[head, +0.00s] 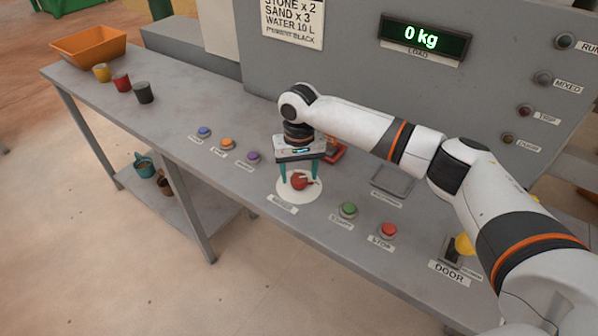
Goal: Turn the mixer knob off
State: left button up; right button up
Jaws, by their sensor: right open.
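The mixer knob (298,181) is red and sits on a round white plate (296,199) with a small label in front of it, on the grey bench. My right gripper (299,175) points down over the knob, with its two teal fingers apart on either side of it. I cannot tell whether the fingers touch the knob. The exact direction of the knob's pointer is hard to make out. My left gripper is not in view.
Blue (204,132), orange (227,143) and purple (253,157) buttons lie left of the knob. A green start button (348,209), a red stop button (389,230) and a yellow door control (464,244) lie right. The load display (423,38) reads 0 kg.

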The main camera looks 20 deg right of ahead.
jog(key=shift+f, duration=0.45)
jog(key=shift+c, duration=0.2)
jog(key=c, duration=0.9)
jog(key=shift+r+n+p, duration=0.2)
jog(key=shift+n+p, duration=0.3)
jog(key=shift+p, duration=0.35)
jog(key=shift+c, duration=0.2)
jog(key=n+p, duration=0.4)
jog(key=shift+p, duration=0.3)
jog(key=shift+n+p, duration=0.65)
jog(key=shift+n, duration=0.15)
jog(key=n+p, duration=0.1)
jog(key=n, duration=0.1)
jog(key=shift+n, duration=0.4)
jog(key=n+p, duration=0.1)
jog(key=n, duration=0.1)
jog(key=shift+f+n, duration=0.1)
jog(key=shift+n, duration=0.3)
jog(key=shift+n+p, duration=0.5)
jog(key=shift+n, duration=0.7)
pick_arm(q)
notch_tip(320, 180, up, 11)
pick_arm(e)
jog(key=shift+n, duration=1.6)
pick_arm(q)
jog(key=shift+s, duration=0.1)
